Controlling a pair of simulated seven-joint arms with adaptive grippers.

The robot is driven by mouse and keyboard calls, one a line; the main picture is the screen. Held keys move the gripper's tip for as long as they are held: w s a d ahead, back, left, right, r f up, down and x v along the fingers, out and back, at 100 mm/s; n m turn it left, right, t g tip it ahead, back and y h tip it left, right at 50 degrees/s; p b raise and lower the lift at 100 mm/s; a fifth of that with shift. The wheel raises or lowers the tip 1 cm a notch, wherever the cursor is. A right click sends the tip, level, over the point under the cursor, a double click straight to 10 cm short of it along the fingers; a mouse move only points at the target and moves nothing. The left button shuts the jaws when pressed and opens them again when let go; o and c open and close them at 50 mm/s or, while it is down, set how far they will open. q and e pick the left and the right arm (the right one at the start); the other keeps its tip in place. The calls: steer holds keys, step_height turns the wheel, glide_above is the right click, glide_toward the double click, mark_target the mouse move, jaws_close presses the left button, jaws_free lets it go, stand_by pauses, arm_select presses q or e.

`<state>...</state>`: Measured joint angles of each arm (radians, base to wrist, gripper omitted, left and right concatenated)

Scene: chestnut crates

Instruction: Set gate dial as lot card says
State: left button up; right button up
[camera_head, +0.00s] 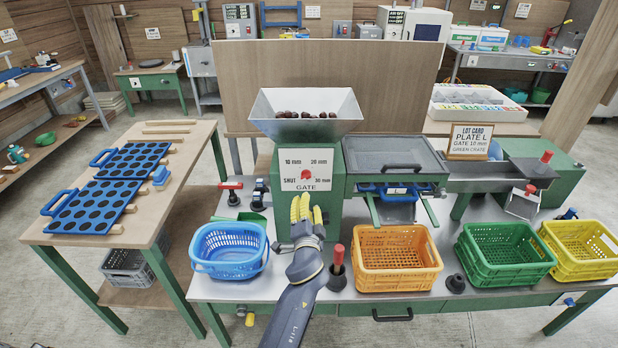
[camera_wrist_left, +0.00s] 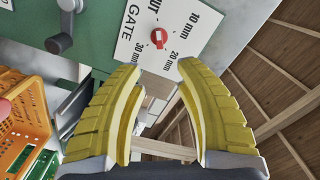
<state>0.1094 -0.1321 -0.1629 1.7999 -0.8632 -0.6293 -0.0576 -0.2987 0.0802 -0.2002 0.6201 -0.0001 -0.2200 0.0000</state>
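The gate dial is a white plate (camera_head: 306,169) on the green machine, marked SHUT, 10 mm, 20 mm and 30 mm. Its red knob (camera_head: 306,174) is at the centre and also shows in the left wrist view (camera_wrist_left: 159,38). Which mark it points to is too small to tell surely. The lot card (camera_head: 470,141) reads PLATE L, GATE 10 mm, GREEN CRATE. My left gripper (camera_head: 306,208) is open and empty, just below the dial. In the left wrist view its yellow fingers (camera_wrist_left: 158,72) point toward the knob, apart from it. My right gripper is out of view.
Above the dial a hopper (camera_head: 342,112) holds brown chestnuts. Blue (camera_head: 230,268), orange (camera_head: 397,281), green (camera_head: 505,280) and yellow crates (camera_head: 590,272) line the bench front. A red-handled tool (camera_head: 338,268) stands close right of my left arm. Blue perforated plates (camera_head: 88,207) lie on the left table.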

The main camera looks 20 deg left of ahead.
mark_target(307, 178)
arm_select(q)
steer(key=x, duration=1.4)
steer(key=shift+w+f, duration=0.1)
steer(key=shift+w, duration=0.05)
jaws_close()
